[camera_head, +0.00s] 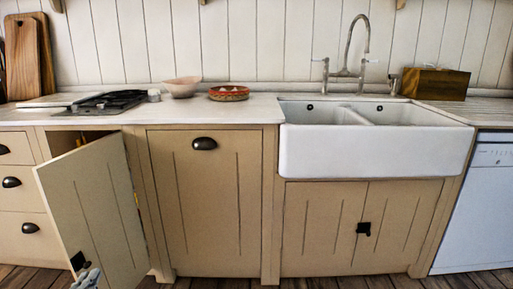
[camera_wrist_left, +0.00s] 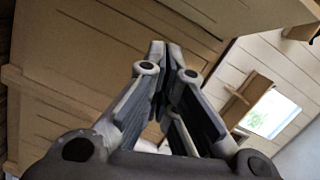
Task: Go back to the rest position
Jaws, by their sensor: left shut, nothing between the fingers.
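My left gripper (camera_head: 88,279) shows only in part at the bottom left of the head view, just below the dark handle (camera_head: 78,260) of an open cabinet door (camera_head: 92,205). Whether it touches the door is not clear. In the left wrist view my left gripper (camera_wrist_left: 166,55) has its fingertips close together with nothing held between them. Beige panelled surfaces fill much of that view behind the fingers. My right gripper is not in view.
The door stands swung out under the hob (camera_head: 112,101). A closed cabinet front (camera_head: 208,205) is right of it, then a white double sink (camera_head: 375,150) and a dishwasher (camera_head: 480,205). A bowl (camera_head: 182,87), a red dish (camera_head: 229,93) and a wooden box (camera_head: 435,84) stand on the counter.

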